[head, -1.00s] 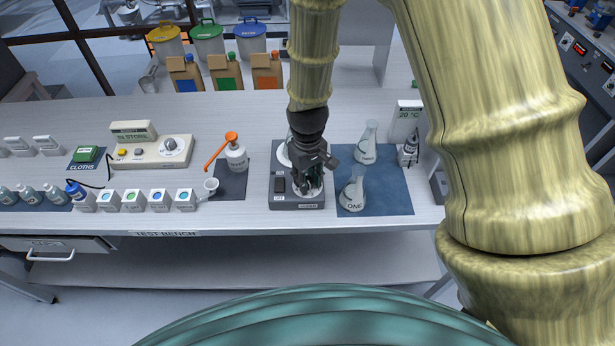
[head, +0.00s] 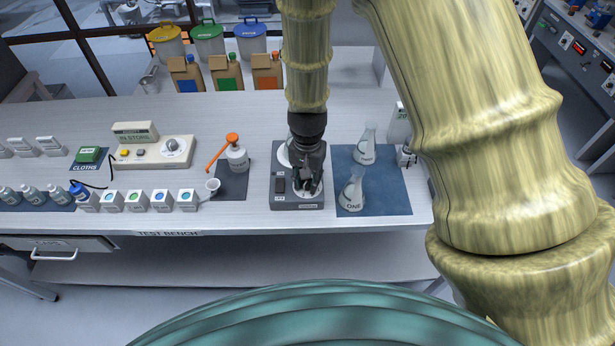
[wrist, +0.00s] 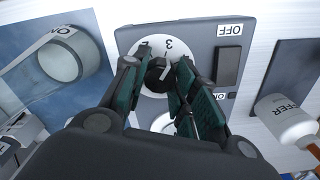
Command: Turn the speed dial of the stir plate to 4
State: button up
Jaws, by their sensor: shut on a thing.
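The stir plate (head: 279,162) is a grey box on the bench, with a round white platform partly hidden behind my gripper (head: 307,187). In the wrist view the plate (wrist: 204,36) carries the speed dial (wrist: 158,72), a black knob with a white pointer on a white numbered disc. The fingers of my gripper (wrist: 157,66) are closed on the knob from both sides. The numeral 3 shows above the knob, with another numeral partly visible to its left. The pointer leans up near the 3; its exact reading is hard to tell.
A black rocker switch (wrist: 229,66) marked OFF sits beside the dial. Two glass flasks, one marked ONE (head: 352,193), stand on a blue mat (head: 388,198) to the right. A pump bottle (head: 237,158) and a small white cup (head: 212,186) are to the left.

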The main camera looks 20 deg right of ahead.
aim_at(308, 180)
jog(key=m+p, duration=0.1)
jog(key=m, duration=0.5)
jog(key=shift+w+m+p, duration=0.1)
jog(key=shift+m+p, duration=0.2)
jog(key=shift+p, duration=0.1)
dwell(0.3)
jog(key=o, duration=1.1)
jog(key=shift+c, duration=0.2)
jog(key=shift+r, duration=0.15)
notch_tip(308, 180, up, 12)
dwell(0.3)
